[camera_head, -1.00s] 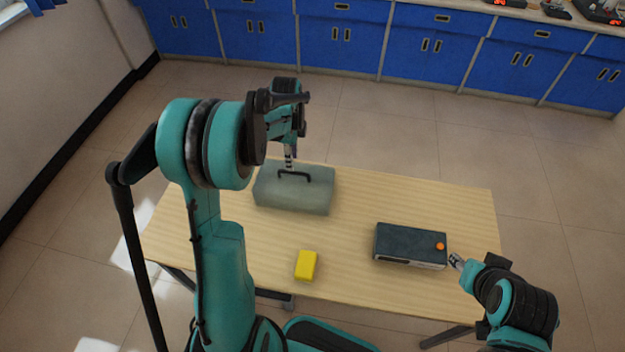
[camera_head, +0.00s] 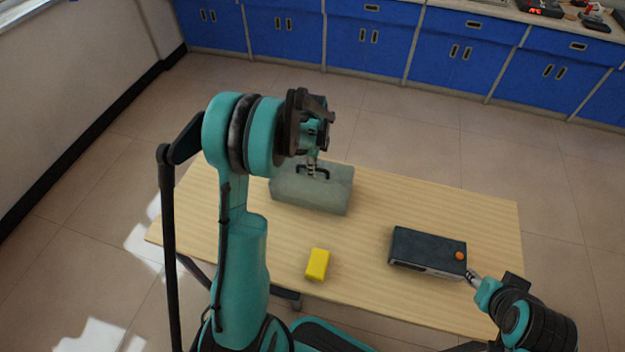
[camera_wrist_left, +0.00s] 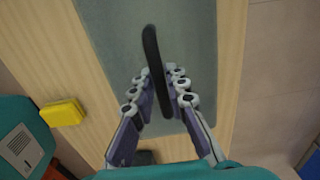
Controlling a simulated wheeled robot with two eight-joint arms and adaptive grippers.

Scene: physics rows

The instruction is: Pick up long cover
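The long cover (camera_head: 312,192) is a grey-green box-like lid with a black arched handle (camera_wrist_left: 153,65), on the far left part of the table. My left gripper (camera_head: 313,168) is above the cover at its handle. In the left wrist view, its fingers (camera_wrist_left: 160,88) stand on both sides of the handle with a gap between them, so it is open. My right gripper (camera_head: 472,277) is beside the right end of a dark box (camera_head: 427,250) with an orange button; whether its fingers are open is too small to tell.
A yellow block (camera_head: 317,264) lies near the table's front edge, and it also shows in the left wrist view (camera_wrist_left: 62,113). The wooden table (camera_head: 365,265) is clear between the cover, block and dark box. Blue cabinets (camera_head: 380,40) stand behind.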

